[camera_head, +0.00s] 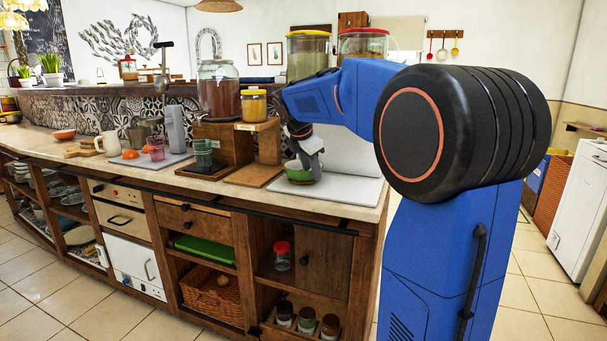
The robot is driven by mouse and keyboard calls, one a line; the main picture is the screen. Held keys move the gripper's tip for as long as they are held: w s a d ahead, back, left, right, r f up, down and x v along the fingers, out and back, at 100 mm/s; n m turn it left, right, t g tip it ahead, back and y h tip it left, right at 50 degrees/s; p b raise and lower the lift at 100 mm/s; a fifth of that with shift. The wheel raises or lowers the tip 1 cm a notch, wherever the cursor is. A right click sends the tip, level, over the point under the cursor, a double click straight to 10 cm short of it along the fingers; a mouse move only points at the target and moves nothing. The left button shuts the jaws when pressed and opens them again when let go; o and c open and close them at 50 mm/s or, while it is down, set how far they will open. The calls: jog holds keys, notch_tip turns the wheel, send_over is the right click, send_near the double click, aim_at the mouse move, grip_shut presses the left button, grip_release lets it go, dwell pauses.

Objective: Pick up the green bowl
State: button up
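The green bowl (299,177) sits on a white board on the counter, near the counter's right end. My gripper (309,165) points down at the bowl, with its fingers overlapping the bowl's rim area in the picture. The gripper hides part of the bowl's upper side. The fingers are too small here to tell whether they are open or closed on the rim.
A wooden stand (240,143) with a yellow-lidded jar (254,106) and a large red jar (219,92) is just left of the bowl. Green glasses (203,153) stand farther left. The white board (347,189) is bare right of the bowl.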

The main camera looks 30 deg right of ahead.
jog(key=shift+x, duration=1.05)
grip_shut()
jog(key=shift+r, duration=0.15)
